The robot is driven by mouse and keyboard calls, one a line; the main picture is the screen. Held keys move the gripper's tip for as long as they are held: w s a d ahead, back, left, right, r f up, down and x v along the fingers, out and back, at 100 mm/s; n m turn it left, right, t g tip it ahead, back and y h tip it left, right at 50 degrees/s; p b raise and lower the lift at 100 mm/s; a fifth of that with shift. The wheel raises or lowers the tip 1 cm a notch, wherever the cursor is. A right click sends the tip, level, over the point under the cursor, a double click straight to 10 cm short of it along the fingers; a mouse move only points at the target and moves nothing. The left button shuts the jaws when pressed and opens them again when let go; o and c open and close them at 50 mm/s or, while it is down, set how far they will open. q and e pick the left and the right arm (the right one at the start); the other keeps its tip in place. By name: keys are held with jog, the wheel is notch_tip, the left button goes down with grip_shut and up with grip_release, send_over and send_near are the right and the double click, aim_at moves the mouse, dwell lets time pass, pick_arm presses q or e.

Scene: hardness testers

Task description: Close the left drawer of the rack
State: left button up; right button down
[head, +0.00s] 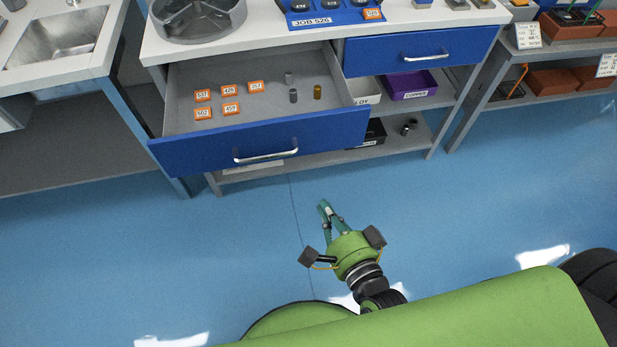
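The left drawer (190,155) of the rack is pulled well out, with a blue front and a silver bar handle (266,156). Inside lie several orange-edged number tags (229,90), two small grey cylinders (293,96) and a brass one (317,92). The right drawer (420,52) sits flush under the rack's white top. My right gripper (324,207) has teal fingers with tips close together and nothing between them. It is over the blue floor, apart from the drawer front, below and right of the handle in the picture. My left gripper is out of view.
The rack's lower shelves hold a purple bin (408,86) and a black box (372,133). A sink bench (62,40) stands at left and a shelf with reddish-brown blocks (552,82) at right. The floor before the drawer is clear.

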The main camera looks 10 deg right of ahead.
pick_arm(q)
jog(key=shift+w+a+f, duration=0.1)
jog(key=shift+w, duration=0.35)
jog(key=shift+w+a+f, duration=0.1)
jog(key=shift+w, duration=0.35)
pick_arm(e)
jog(key=x, duration=1.4)
jog(key=shift+w+r, duration=0.1)
